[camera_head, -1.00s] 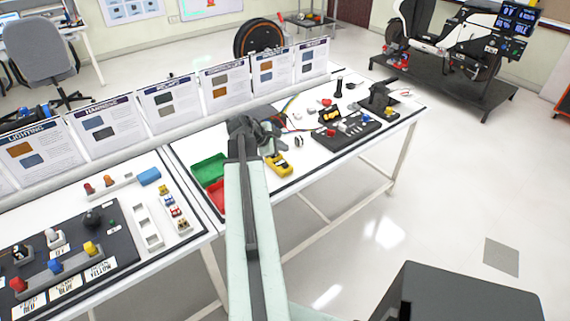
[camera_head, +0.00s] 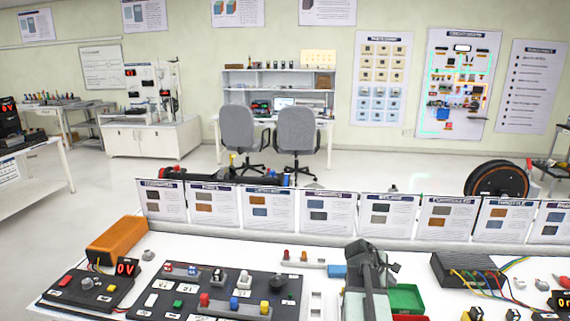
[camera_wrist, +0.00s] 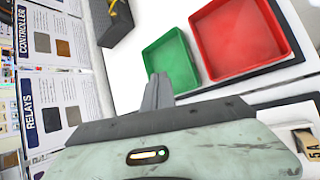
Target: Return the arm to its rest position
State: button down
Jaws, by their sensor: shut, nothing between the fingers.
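My gripper (camera_head: 370,262) is over the white table near its middle, in the lower part of the head view. Its fingers (camera_wrist: 158,92) look closed together and empty in the wrist view. My arm extends forward from the bottom edge of the head view. A green tray (camera_head: 405,298) lies just right of the gripper. In the wrist view the green tray (camera_wrist: 170,62) and a red tray (camera_wrist: 240,40) lie beyond the fingers. Most of the red tray is hidden in the head view.
A row of information cards (camera_head: 330,210) stands along the table's back edge. A dark switch panel (camera_head: 215,290) lies left of the arm. A dark box with coloured wires (camera_head: 465,272) is to the right. Two grey chairs (camera_head: 297,130) stand beyond the table.

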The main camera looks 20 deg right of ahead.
jog(key=w+a+n+t+y, duration=0.1)
jog(key=w+a, duration=0.3)
jog(key=a, duration=0.3)
jog(key=w+a+t+y, duration=0.1)
jog(key=w+a, duration=0.3)
jog(key=a, duration=0.3)
jog(key=a+f+y, duration=0.1)
jog(key=a, duration=0.8)
jog(key=w+a+f+m+y+p, duration=0.1)
jog(key=a, duration=0.9)
jog(key=w+a+f+m+y+p, duration=0.1)
jog(key=a+y, duration=0.1)
jog(key=a, duration=0.7)
jog(key=shift+a, duration=0.4)
jog(key=s+a+f+m+g+y, duration=0.1)
jog(key=s+a+m+y, duration=0.1)
jog(key=s+a+m, duration=0.3)
jog(key=shift+a+m+g+y, duration=0.35)
jog(key=shift+a+m, duration=0.45)
jog(key=shift+m, duration=0.4)
